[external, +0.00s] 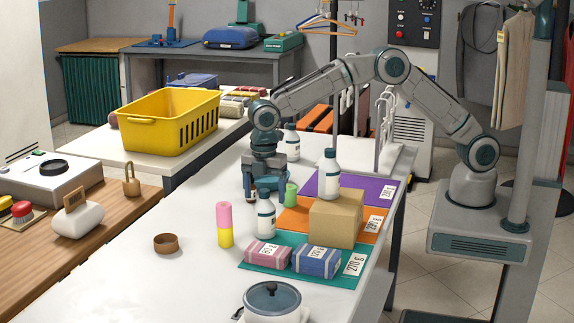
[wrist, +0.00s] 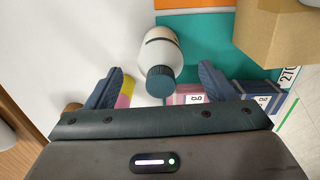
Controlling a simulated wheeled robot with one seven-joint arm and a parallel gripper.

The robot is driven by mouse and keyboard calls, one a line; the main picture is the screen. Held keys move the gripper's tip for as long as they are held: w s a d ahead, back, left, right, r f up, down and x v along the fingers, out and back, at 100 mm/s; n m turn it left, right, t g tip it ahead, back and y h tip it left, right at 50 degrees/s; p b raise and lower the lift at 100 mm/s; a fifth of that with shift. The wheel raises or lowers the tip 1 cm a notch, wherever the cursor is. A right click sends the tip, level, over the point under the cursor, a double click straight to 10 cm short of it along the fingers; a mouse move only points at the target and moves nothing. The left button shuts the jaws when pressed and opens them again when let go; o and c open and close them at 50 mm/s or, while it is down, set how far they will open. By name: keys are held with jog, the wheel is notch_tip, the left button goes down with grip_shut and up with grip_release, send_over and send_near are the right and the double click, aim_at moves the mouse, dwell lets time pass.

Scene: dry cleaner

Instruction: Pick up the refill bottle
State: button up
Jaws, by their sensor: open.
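Three similar white bottles with dark caps are in the external view, and I cannot tell by a label which is the refill bottle. The nearest white bottle (external: 264,222) stands upright on the white table, directly below my gripper (external: 263,190). In the wrist view this bottle (wrist: 160,50) lies between the spread fingers of my gripper (wrist: 161,72), its dark cap toward me. The fingers are open, and I see no grip on it. A second white bottle (external: 328,180) stands by the cardboard box. A third white bottle (external: 292,145) stands farther back.
The cardboard box (external: 335,223) and striped packs (external: 317,261) sit on colored mats right of the bottle. A pink-and-yellow cylinder (external: 224,226) stands close left, a green cylinder (external: 291,194) close right. A lidded pot (external: 272,302) is at front. The table's left part is mostly clear.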

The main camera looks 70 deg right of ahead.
aim_at(265, 213)
jog(key=shift+a+f, duration=0.15)
jog(key=shift+f, duration=1.4)
jog(key=c, duration=1.2)
jog(key=shift+c, duration=0.3)
jog(key=shift+r, duration=0.15)
